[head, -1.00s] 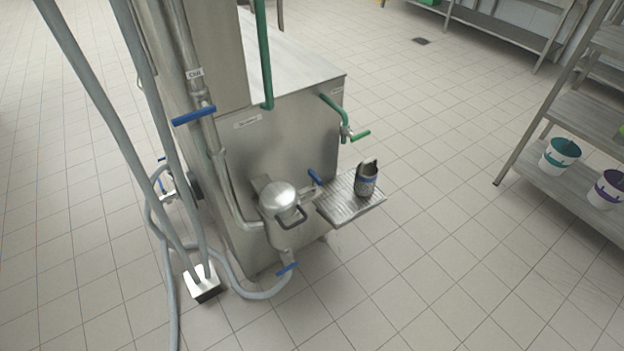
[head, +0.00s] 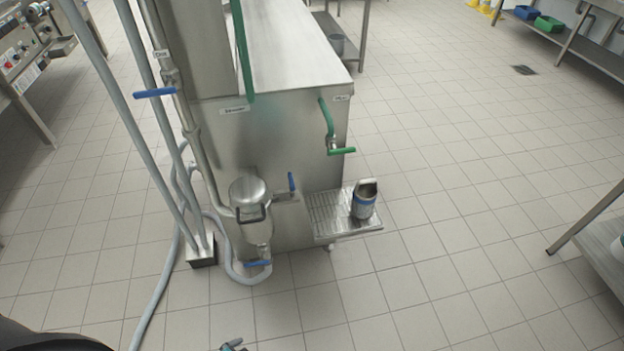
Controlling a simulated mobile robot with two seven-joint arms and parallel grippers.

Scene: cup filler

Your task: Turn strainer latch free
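The strainer (head: 249,193) is a steel pot with a domed lid, low on the front left of the steel machine. A dark loop-shaped latch or handle (head: 251,214) sits across its front; whether it is fastened is too small to tell. A blue-handled valve (head: 257,263) is below the strainer. A dark rounded part, probably of my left arm, shows at the bottom left corner. A small grey-teal piece at the bottom edge may be the tip of my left gripper (head: 232,345); it is well apart from the strainer. My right gripper does not show.
A drip tray (head: 322,213) with a cup (head: 363,203) juts out right of the strainer. Grey hoses (head: 150,150) run down to a floor box (head: 201,254) at the left. A shelf (head: 605,240) stands at the right. The floor in front is clear.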

